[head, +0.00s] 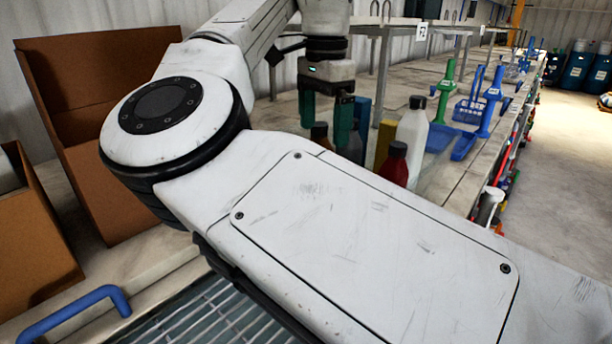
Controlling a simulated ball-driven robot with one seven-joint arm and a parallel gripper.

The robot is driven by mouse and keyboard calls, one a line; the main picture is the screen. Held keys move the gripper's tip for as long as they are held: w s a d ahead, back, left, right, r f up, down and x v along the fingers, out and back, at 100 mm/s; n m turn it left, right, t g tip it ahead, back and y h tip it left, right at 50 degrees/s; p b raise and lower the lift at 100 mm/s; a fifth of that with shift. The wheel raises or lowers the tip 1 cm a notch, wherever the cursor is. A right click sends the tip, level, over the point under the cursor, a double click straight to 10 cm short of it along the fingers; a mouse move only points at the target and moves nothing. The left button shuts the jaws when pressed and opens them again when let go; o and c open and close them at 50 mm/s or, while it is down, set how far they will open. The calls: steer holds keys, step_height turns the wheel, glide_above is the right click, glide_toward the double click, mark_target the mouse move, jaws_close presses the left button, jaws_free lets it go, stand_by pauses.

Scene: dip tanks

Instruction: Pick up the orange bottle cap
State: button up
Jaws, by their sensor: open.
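My gripper (326,118) hangs pointing down over the bench, with its two green fingers apart and nothing seen between them. I cannot make out an orange bottle cap; my white arm covers much of the near bench. Below the fingers stand a bottle with a dark brown top (319,133), a white bottle (411,132) with a dark cap, and a red bottle (394,168) with a dark cap. The lower parts of the brown-topped and red bottles are hidden by my arm.
A yellow item (384,142) stands among the bottles. Green (445,92) and blue (490,108) tools and a blue basket (468,108) sit farther along the bench. Cardboard boxes (95,75) stand at left. A blue handle (75,310) shows at lower left.

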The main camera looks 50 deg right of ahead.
step_height(320, 180, down, 5)
steer(key=shift+w+f+p, duration=0.1)
steer(key=shift+p, duration=0.2)
steer(key=shift+s+a+f+p, duration=0.1)
steer(key=shift+f+p, duration=0.15)
steer(key=shift+f, duration=0.6)
steer(key=shift+s+f+p, duration=0.15)
steer(key=shift+f+p, duration=0.15)
steer(key=shift+f, duration=0.6)
steer(key=shift+s+a+f+p, duration=0.1)
steer(key=shift+f+p, duration=0.15)
steer(key=shift+f, duration=0.6)
steer(key=shift+c, duration=0.2)
steer(key=c, duration=1.1)
